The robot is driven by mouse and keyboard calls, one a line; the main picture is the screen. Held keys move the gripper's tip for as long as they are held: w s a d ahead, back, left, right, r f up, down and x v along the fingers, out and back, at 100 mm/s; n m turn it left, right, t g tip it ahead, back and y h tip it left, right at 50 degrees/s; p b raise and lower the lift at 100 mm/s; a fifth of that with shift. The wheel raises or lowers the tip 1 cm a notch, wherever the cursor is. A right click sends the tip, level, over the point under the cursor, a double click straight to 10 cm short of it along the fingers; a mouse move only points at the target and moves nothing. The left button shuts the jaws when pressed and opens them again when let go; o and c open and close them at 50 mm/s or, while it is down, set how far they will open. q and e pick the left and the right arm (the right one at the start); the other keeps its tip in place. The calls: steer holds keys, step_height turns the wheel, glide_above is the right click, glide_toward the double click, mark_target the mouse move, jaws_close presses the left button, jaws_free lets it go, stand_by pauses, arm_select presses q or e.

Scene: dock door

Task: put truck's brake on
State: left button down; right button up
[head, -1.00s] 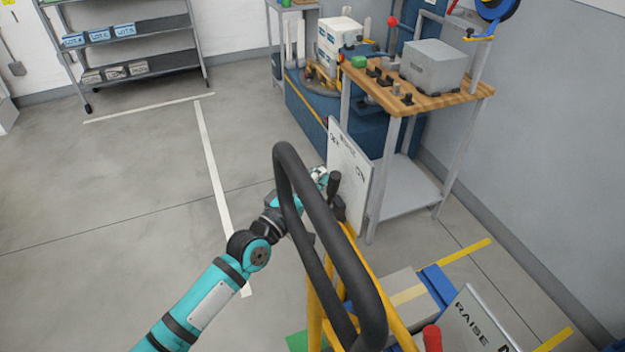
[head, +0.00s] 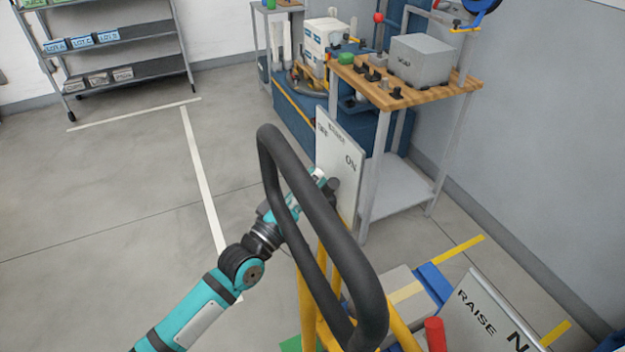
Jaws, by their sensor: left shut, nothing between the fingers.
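The truck shows as a yellow frame (head: 307,300) with a thick black loop handle (head: 330,235). A white brake plate (head: 338,150) stands behind the handle, with OFF at its left and ON at its right. A short dark brake lever (head: 333,186) sits in front of the plate, leaning towards the ON side; its lower part is hard to make out. My left gripper (head: 319,178) is shut and empty, just left of the lever's knob, at or very near it. The handle hides part of my wrist. My right gripper is out of view.
A second white plate reading RAISE (head: 485,320) and a red knob (head: 435,334) are at the lower right. A grey box with a tan band (head: 400,287) lies near the truck. A wooden-topped bench (head: 440,95) stands behind the plate. Open floor (head: 100,220) lies to the left.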

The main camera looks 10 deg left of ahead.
arm_select(q)
steer(key=v, duration=1.2)
stand_by(0.3)
